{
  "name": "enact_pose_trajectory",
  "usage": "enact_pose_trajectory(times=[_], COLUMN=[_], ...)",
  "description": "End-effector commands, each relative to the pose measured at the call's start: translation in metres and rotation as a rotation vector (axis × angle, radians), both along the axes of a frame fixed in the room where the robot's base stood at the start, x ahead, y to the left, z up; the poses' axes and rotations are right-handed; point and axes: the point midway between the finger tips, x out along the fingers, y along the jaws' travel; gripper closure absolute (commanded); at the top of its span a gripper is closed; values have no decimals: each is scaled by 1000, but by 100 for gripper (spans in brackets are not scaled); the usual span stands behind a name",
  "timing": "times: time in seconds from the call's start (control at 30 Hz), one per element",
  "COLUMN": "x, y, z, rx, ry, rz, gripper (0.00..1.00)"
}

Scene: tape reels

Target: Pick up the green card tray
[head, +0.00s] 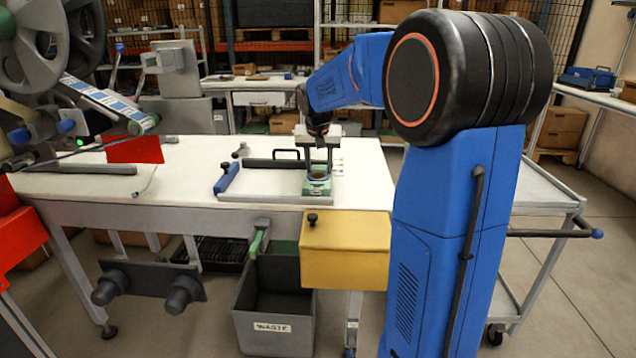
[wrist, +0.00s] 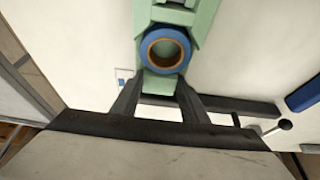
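The green card tray (head: 318,188) sits on the white work table below my gripper (head: 319,165). In the wrist view the pale green tray (wrist: 160,84) shows at top centre, with a blue ring-shaped tape reel (wrist: 165,48) with a brown core lying on it. My gripper (wrist: 160,90) is open; its two dark fingers point down and stand apart at either side of the tray's near end. I cannot tell whether the fingers touch the tray. Nothing is seen clamped between them.
The white table (head: 110,180) carries a blue-handled tool (head: 228,178) left of the tray and a dark bar (head: 271,163) behind. A yellow box (head: 346,248) hangs at the front edge, beside a grey waste bin (head: 274,318). A reel machine (head: 40,40) stands far left.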

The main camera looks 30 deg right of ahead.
Motion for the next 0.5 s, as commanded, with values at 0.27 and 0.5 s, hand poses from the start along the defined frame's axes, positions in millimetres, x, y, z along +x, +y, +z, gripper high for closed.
enact_pose_trajectory(times=[0.27,0.5], x=[0,1], y=[0,0], z=[2,28], rx=[-1,-1], ry=[-1,-3], rz=[0,0], gripper=[87,87])
